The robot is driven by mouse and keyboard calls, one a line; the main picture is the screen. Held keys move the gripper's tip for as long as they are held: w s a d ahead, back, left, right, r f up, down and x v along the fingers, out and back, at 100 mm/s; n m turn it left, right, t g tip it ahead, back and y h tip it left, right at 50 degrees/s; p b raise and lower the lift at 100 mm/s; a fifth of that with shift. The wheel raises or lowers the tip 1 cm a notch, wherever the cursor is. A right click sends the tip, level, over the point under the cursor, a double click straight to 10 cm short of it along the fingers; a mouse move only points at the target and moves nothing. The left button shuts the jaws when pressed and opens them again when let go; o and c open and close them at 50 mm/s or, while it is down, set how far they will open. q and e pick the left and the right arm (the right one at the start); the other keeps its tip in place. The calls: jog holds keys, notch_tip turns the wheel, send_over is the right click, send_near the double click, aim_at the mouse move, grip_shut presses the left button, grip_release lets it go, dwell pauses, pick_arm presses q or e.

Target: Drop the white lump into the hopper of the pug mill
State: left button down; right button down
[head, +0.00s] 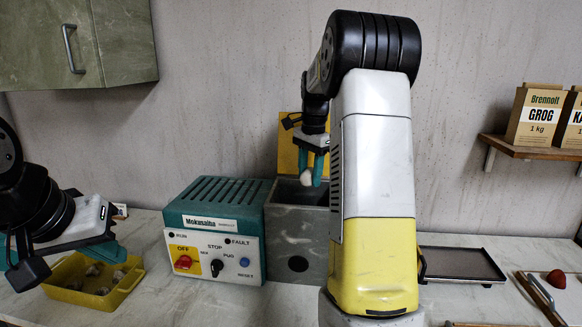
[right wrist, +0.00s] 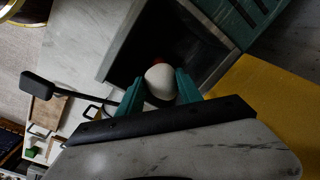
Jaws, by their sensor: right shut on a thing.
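The white lump (head: 306,178) is between the teal fingertips of my right gripper (head: 312,170), which is shut on it. It also shows in the right wrist view (right wrist: 161,82). The gripper points down over the open hopper (head: 285,193) of the pug mill (head: 296,240), a grey box with a raised yellow lid (head: 288,150). In the right wrist view the dark hopper opening (right wrist: 200,45) lies beyond the lump. My left gripper (head: 65,255) is at the far left, above a yellow tray; its fingers are partly visible and I cannot tell their opening.
The teal control box (head: 215,225) with switches adjoins the mill's left side. The yellow tray (head: 120,294) holds several lumps. A dark flat tray (head: 460,264) and a wooden tray with a reddish lump (head: 556,279) lie at right. My right arm hides part of the mill.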

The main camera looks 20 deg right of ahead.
aim_at(309, 185)
jog(key=shift+f, duration=1.9)
jog(key=c, duration=0.7)
grip_release()
jog(key=shift+r, duration=0.15)
jog(key=r, duration=0.7)
jog(key=shift+s+d+r, duration=0.1)
jog(key=shift+s+r, duration=0.1)
jog(key=shift+s, duration=0.05)
jog(key=shift+r, duration=0.1)
